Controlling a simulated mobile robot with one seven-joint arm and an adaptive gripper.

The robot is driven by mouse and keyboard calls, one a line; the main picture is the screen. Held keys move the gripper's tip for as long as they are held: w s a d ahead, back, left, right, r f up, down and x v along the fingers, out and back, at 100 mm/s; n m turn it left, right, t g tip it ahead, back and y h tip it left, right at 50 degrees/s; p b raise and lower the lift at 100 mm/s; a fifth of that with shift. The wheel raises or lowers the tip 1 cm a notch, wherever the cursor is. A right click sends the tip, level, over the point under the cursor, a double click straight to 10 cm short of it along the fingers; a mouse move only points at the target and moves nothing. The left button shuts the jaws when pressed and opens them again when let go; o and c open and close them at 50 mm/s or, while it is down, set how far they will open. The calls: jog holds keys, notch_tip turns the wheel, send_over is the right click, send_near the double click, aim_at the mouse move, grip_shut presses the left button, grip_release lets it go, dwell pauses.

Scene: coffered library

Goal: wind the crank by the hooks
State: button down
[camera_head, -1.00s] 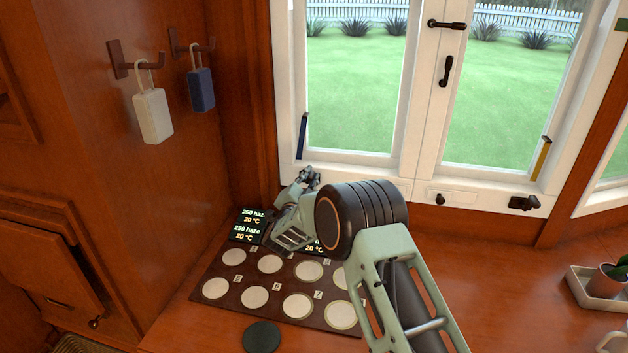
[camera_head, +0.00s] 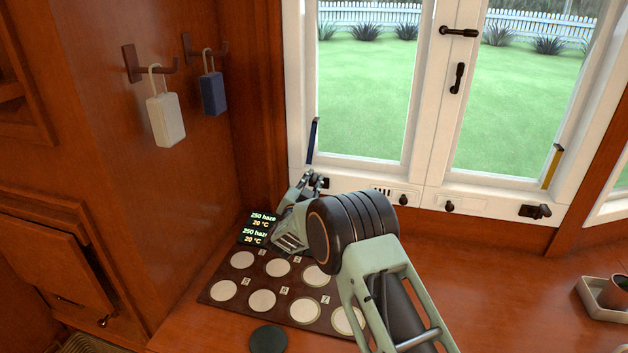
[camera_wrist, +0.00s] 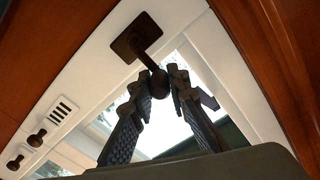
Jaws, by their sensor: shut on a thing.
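The dark crank sits on the white window frame at the left, on the side of the two wall hooks. Its square mount (camera_head: 326,183) shows just right of my fingertips in the head view. In the wrist view the crank mount (camera_wrist: 130,42) is at top centre, with a short arm running down to a round knob (camera_wrist: 158,82). My gripper (camera_head: 315,180) is at the crank, and its fingers (camera_wrist: 164,92) are closed around the knob. The fingers partly hide the knob's lower end. The hooks (camera_head: 135,64) (camera_head: 192,46) carry a cream tag and a blue tag.
Small knobs (camera_head: 403,200) (camera_head: 449,206) and another crank (camera_head: 536,211) line the window frame to the right. A board of pale discs (camera_head: 262,300) and small displays (camera_head: 262,219) lie below my arm. A potted plant tray (camera_head: 600,304) stands at right.

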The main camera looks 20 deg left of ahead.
jog(key=shift+a+r, duration=0.25)
jog(key=shift+a, duration=0.05)
jog(key=c, duration=2)
grip_release()
jog(key=shift+c, duration=0.2)
jog(key=shift+o, duration=1)
jog(key=shift+f, duration=0.1)
jog(key=shift+d+f, duration=0.1)
jog(key=shift+s, duration=0.1)
jog(key=s, duration=1.2)
jog(key=shift+d, duration=0.35)
jog(key=shift+w, duration=0.1)
